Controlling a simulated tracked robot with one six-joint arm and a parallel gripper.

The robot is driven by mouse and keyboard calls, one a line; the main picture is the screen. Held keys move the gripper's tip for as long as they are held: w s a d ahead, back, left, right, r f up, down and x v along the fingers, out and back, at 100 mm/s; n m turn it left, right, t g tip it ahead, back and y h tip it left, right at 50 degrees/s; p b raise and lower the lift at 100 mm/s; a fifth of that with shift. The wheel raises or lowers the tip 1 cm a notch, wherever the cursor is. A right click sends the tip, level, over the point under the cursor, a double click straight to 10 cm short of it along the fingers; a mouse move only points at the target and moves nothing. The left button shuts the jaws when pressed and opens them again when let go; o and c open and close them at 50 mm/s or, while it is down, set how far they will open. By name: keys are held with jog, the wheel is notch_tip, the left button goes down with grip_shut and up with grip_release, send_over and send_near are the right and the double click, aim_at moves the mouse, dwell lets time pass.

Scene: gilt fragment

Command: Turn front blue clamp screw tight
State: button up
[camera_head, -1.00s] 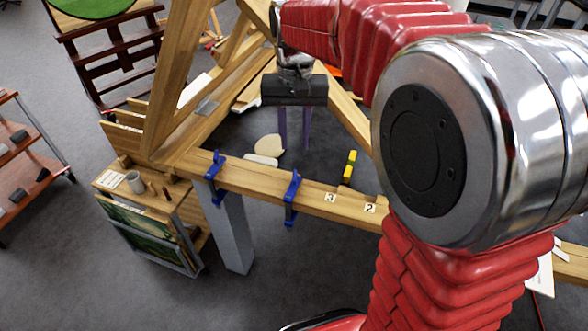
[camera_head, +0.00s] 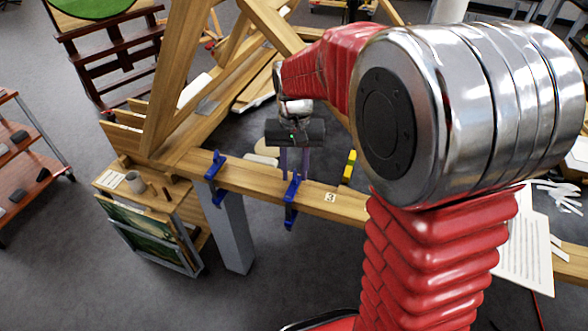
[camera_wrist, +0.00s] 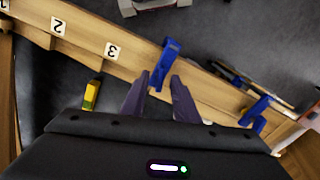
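Two blue clamps grip the wooden beam (camera_head: 258,190). The right clamp (camera_head: 292,189), nearer the plate marked 3, is also nearer the head camera; the left clamp (camera_head: 215,166) is farther along the beam. My gripper (camera_head: 294,174) has a dark body and purple fingers, and hangs just behind the right clamp in the head view. In the wrist view my gripper (camera_wrist: 160,76) is open, its two fingers apart, with the right clamp (camera_wrist: 170,50) between and beyond their tips. The left clamp (camera_wrist: 258,108) is off to the right. Contact with the clamp's screw cannot be made out.
A yellow-and-black block (camera_head: 349,166) lies behind the beam; it also shows in the wrist view (camera_wrist: 91,95). Slanted timbers rise at the left. Printed sheets (camera_head: 522,240) lie at right.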

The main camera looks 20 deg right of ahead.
jog(key=shift+c, duration=0.7)
grip_shut()
